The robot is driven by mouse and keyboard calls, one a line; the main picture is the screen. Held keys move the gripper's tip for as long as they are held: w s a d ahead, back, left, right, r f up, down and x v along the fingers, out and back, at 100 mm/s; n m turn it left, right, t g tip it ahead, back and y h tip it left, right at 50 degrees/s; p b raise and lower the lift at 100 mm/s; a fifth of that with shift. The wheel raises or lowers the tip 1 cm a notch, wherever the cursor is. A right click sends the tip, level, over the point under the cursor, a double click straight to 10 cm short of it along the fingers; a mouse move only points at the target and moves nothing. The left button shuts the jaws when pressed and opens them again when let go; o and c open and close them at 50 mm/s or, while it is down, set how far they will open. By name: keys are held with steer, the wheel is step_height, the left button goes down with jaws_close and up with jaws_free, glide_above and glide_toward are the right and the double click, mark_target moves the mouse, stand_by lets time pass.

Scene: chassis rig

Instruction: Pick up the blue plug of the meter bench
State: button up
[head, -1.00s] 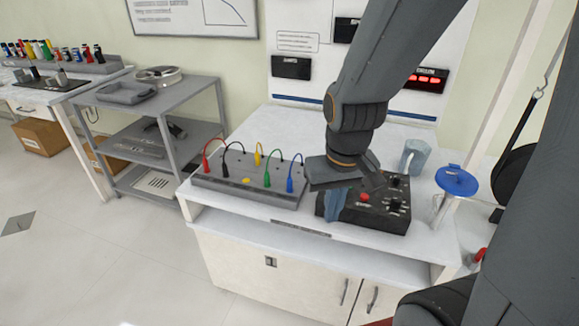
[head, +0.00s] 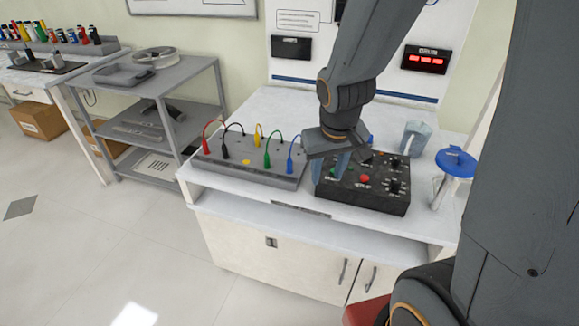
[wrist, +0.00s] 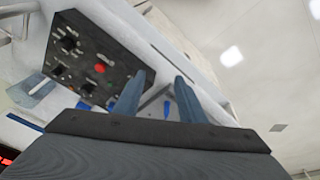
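The blue plug (head: 290,166) stands at the right end of a row of plugs on the grey meter bench (head: 262,178), with its lead looping up. My gripper (head: 331,170) is just right of it in the head view, pointing down over the left part of the black control box. Its two blue-grey fingers are apart and hold nothing visible. In the wrist view the open gripper (wrist: 158,92) shows a clear gap. A small blue shape shows between the fingers there; I cannot tell whether it is the plug.
The black control box (head: 372,185) with a red button and knobs sits right of the grey bench. Behind it stand a clear jug (head: 413,140) and a blue-lidded vessel (head: 456,162). Red, black, yellow and green plugs stand left of the blue one. A grey shelf cart (head: 150,130) is further left.

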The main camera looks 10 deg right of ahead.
steer(key=w+f+n+t, duration=0.1)
steer(key=w+f+t, duration=0.15)
steer(key=w, duration=0.65)
steer(key=n+y, duration=0.1)
steer(key=y, duration=0.1)
glide_toward(290, 159)
step_height(290, 159, down, 3)
steer(key=shift+t, duration=0.45)
steer(key=shift+w+b+x, duration=0.15)
steer(key=shift+b+x, duration=0.1)
steer(key=shift+x, duration=1.9)
steer(key=shift+w+b+x, duration=0.15)
steer(key=shift+b+x, duration=0.1)
steer(key=shift+x, duration=1.9)
steer(key=shift+a+r, duration=0.1)
steer(key=shift+r, duration=0.1)
jaws_close()
